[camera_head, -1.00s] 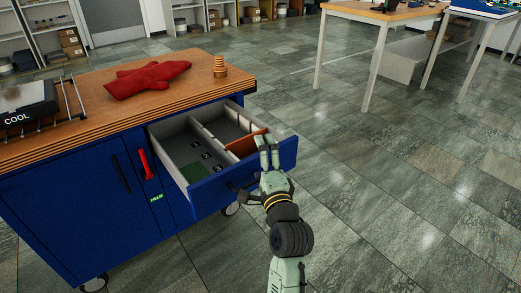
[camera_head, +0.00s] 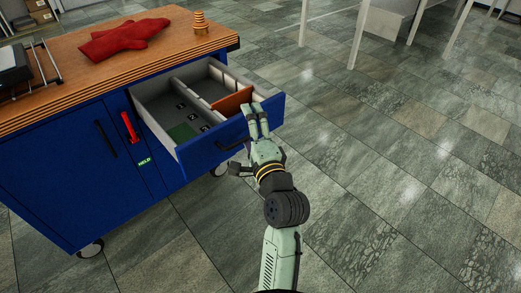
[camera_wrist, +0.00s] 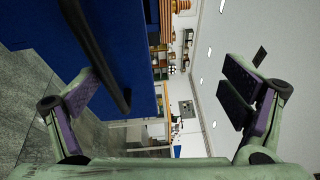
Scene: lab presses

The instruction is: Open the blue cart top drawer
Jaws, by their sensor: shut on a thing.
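The blue cart (camera_head: 62,178) has its top drawer (camera_head: 228,133) pulled well out, with its grey divided inside in plain view. A dark bar handle (camera_head: 232,143) is on the drawer front and shows in the wrist view (camera_wrist: 100,50). My gripper (camera_head: 248,140) is at the drawer front, its paired fingers by the top edge and its single finger lower, outside. In the wrist view my gripper (camera_wrist: 165,95) has its fingers wide apart; the single finger is against the handle and the pair is beyond the drawer edge. The exact contact is partly hidden.
A red cloth-like item (camera_head: 124,38), a stack of rings (camera_head: 200,22) and a black device (camera_head: 14,66) are on the wooden top. Tiled floor (camera_head: 400,190) is clear to the right.

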